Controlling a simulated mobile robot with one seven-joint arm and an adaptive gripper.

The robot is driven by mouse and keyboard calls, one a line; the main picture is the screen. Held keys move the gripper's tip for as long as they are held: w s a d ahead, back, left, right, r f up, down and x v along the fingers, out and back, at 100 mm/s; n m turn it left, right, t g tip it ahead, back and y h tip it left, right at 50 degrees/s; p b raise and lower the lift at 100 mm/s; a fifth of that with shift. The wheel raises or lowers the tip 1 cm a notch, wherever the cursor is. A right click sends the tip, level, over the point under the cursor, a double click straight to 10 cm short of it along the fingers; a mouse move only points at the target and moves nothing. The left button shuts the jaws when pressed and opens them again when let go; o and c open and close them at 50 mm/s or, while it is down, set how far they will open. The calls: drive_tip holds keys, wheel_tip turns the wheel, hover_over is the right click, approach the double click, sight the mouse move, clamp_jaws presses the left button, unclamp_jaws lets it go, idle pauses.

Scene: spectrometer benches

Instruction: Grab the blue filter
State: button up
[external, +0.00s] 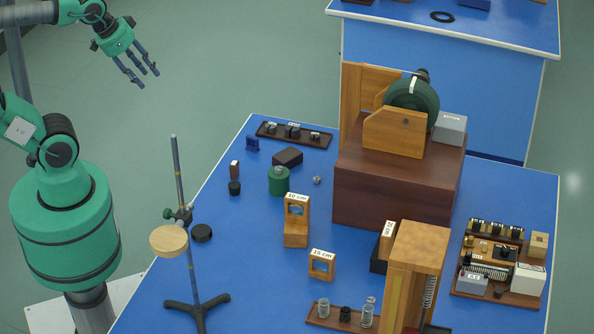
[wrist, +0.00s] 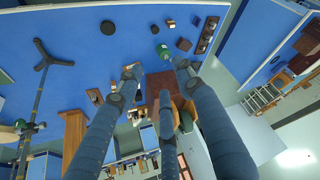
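The blue filter (external: 252,143) is a small blue upright piece on the blue bench in the external view. It stands near the bench's far left edge, just left of the long dark tray. In the wrist view a small blue shape (wrist: 196,20) beside the tray seems to be it, but it blends with the bench. My gripper (external: 144,77) has three dark fingers, spread apart and empty. It hangs in the air well to the left of the filter and above it. The fingers also fill the middle of the wrist view (wrist: 160,78).
The dark tray (external: 265,138) with small weights, a dark block (external: 288,156), a green cylinder (external: 278,181) and a small brown block (external: 235,169) stand around the filter. A tall rod stand (external: 180,190) rises at the bench's front left. The filter's left side is clear.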

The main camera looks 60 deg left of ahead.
drive_tip(key=shift+o, duration=0.4)
drive_tip(key=n+g, duration=0.6)
drive_tip(key=n, duration=1.8)
hover_over(252, 143)
drive_tip(key=a, duration=0.1)
wheel_tip(252, 143, down, 33)
drive_tip(key=shift+w+a+f, duration=0.1)
drive_tip(key=shift+w+a, duration=0.05)
drive_tip(key=shift+w, duration=0.25)
drive_tip(key=shift+f, duration=0.15)
drive_tip(key=shift+f+b, duration=0.8)
drive_tip(key=shift+f, duration=3.35)
